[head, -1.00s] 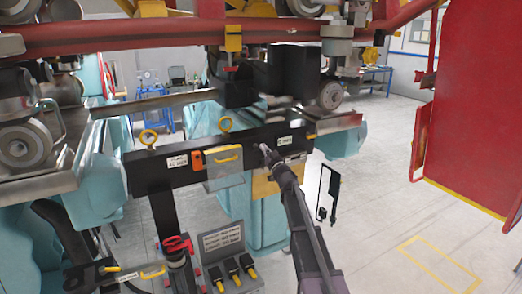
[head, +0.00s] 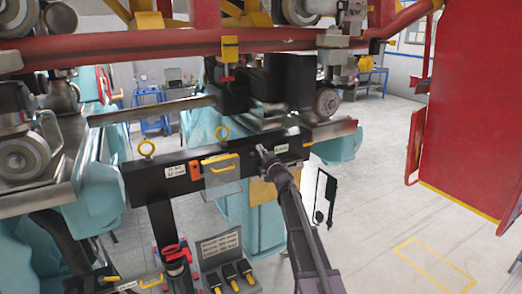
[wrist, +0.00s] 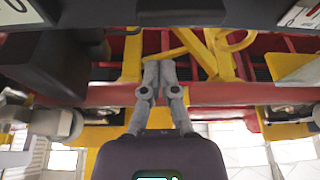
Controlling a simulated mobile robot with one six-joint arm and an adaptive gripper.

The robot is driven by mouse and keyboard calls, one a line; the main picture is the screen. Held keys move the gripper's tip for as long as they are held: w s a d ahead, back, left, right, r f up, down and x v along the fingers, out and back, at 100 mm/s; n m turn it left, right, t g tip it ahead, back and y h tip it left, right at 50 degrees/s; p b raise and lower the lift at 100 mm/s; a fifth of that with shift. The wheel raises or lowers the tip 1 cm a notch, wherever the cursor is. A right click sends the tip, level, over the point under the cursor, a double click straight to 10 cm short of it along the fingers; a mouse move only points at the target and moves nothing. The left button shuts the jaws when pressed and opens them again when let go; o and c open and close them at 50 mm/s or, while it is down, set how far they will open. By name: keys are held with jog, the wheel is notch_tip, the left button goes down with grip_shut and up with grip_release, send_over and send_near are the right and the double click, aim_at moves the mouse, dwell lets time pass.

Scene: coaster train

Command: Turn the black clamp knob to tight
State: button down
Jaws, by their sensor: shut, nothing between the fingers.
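I cannot clearly pick out a black clamp knob in either view. A black beam (head: 150,187) with small white labels crosses the middle of the head view, and a black block (head: 291,78) stands behind its right part. My gripper (head: 262,151) is in front of the beam's right part, and its arm hides some of the beam. In the wrist view my gripper (wrist: 158,68) has its grey fingers together with nothing between them. A dark block (wrist: 62,65) is at the upper left there, apart from the fingers in the picture.
A red rail (head: 130,55) crosses above. A red panel (head: 465,110) stands at the right. A yellow-edged plate (head: 221,172) and yellow rings hang on or stand on the beam. A tool stand (head: 222,245) is below. Light floor (head: 375,195) is open at the right.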

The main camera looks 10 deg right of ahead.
jog(key=b+v, duration=0.3)
jog(key=v, duration=0.7)
jog(key=shift+b, duration=0.3)
jog(key=shift+s+r, duration=0.1)
jog(key=c, duration=0.8)
grip_release()
jog(key=o, duration=0.7)
jog(key=shift+s+a+p, duration=0.15)
jog(key=shift+a+p, duration=0.05)
jog(key=shift+p, duration=0.25)
jog(key=shift+o, duration=0.5)
jog(key=shift+s+a+f+g+h+p, duration=0.3)
jog(key=shift+s+g+p, duration=0.1)
jog(key=shift+g+p, duration=0.55)
jog(key=shift+s+d+f+m+g+h+p, duration=0.15)
jog(key=shift+s+f+m+g+h+p, duration=0.15)
jog(key=shift+s+f+g+h+p, duration=0.45)
jog(key=shift+w+r, duration=0.25)
jog(key=shift+w, duration=0.05)
